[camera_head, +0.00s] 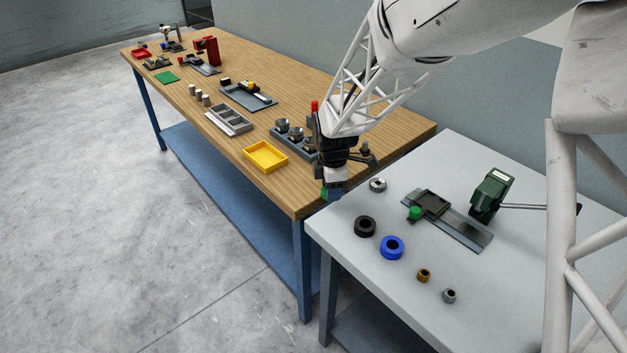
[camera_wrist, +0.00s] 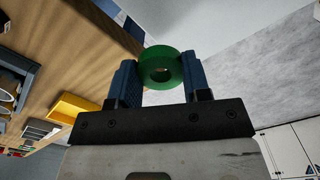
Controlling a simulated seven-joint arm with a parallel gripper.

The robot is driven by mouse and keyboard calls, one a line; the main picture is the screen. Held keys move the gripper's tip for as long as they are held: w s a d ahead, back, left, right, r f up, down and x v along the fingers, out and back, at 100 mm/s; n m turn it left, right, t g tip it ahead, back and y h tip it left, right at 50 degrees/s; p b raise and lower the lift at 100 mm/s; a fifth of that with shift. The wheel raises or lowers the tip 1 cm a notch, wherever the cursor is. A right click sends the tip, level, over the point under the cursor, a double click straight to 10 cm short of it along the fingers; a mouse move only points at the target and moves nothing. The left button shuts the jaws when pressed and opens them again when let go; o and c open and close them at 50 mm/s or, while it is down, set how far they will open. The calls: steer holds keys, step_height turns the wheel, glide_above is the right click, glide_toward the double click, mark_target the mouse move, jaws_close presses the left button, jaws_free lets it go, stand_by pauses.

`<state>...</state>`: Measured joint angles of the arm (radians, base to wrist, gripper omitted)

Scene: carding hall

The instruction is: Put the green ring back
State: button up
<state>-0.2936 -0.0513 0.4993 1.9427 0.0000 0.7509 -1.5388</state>
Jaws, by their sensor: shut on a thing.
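The green ring (camera_wrist: 172,58) is held between the two blue fingers of my gripper (camera_wrist: 160,80) in the wrist view, its hole facing the camera. Only a small green patch of the ring (camera_head: 323,191) shows there; the rest is hidden by the fingers. A black ring (camera_head: 357,229) and a blue ring (camera_head: 384,252) lie on the grey-white table to the right of and below the gripper.
The grey-white table (camera_head: 480,320) also bears a silver ring (camera_head: 371,187), a brass ring (camera_head: 420,277), a small grey ring (camera_head: 446,299), a plate fixture with a green knob (camera_head: 415,213) and a dark green device (camera_head: 490,195). The wooden bench holds a yellow tray (camera_head: 250,158).

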steer(key=shift+s+a+f, duration=0.1)
steer(key=shift+s+f, duration=0.05)
steer(key=shift+s, duration=0.6)
steer(key=shift+s+a+f, duration=0.1)
steer(key=shift+s, duration=0.6)
steer(key=shift+w, duration=0.1)
steer(key=w+a, duration=0.1)
steer(key=w, duration=0.4)
steer(key=w+a+f, duration=0.1)
steer(key=w+a, duration=0.1)
steer(key=w, duration=0.3)
steer(key=w+a, duration=0.1)
steer(key=w, duration=0.4)
steer(key=shift+a+f, duration=0.25)
steer(key=shift+a, duration=0.15)
steer(key=shift+f, duration=1.75)
steer(key=shift+f, duration=0.15)
steer(key=o, duration=1)
